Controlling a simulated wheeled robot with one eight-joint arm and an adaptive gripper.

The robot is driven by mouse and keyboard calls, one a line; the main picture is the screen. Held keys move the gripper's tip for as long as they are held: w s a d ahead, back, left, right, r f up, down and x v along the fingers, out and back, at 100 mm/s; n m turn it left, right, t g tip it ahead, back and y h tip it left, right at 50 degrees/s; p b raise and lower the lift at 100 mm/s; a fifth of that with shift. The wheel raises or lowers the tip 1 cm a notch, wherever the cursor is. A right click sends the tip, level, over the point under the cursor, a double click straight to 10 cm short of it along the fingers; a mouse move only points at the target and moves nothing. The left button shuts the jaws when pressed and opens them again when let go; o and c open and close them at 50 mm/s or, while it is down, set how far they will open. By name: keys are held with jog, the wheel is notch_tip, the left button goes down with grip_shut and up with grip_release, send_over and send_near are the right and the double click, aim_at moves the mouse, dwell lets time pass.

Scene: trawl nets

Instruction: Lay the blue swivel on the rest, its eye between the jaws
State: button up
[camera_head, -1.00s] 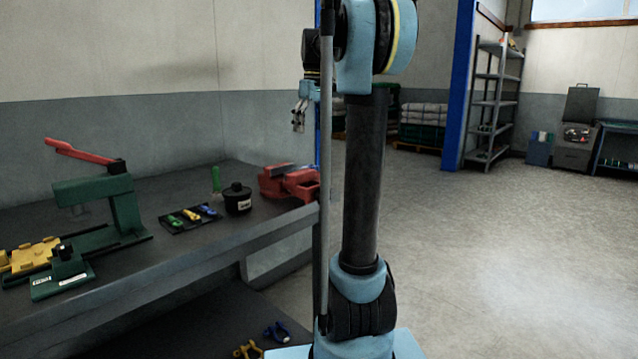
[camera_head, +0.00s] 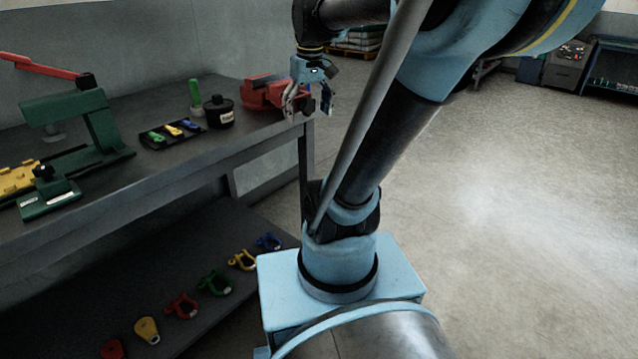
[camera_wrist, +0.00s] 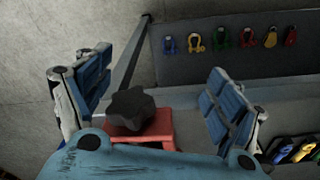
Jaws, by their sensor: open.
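The blue swivel (camera_head: 189,126) lies on a small dark tray (camera_head: 160,144) on the bench, beside a yellow one (camera_head: 172,130) and a green one (camera_head: 155,136). Part of the blue swivel shows at the right edge of the wrist view (camera_wrist: 283,156). A red vise (camera_head: 262,94) stands at the bench's right end; its black star knob (camera_wrist: 130,108) shows between my fingers in the wrist view. I cannot make out the rest or the vise jaws clearly. My gripper (camera_head: 306,106) is open and empty by the vise's right end, apart from the swivel.
A black pot (camera_head: 219,113) and a green-handled item (camera_head: 195,95) stand between tray and vise. A green press (camera_head: 103,125) with a red lever is at left. Several coloured shackles lie on the lower shelf (camera_head: 100,300). Floor at right is clear.

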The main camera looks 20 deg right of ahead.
jog(key=s+f+m, duration=0.2)
jog(key=s+f, duration=0.9)
jog(key=f, duration=0.5)
jog(key=shift+s+d+f+m+t, duration=0.2)
jog(key=shift+s+f+m+t, duration=0.1)
jog(key=shift+s+t, duration=0.1)
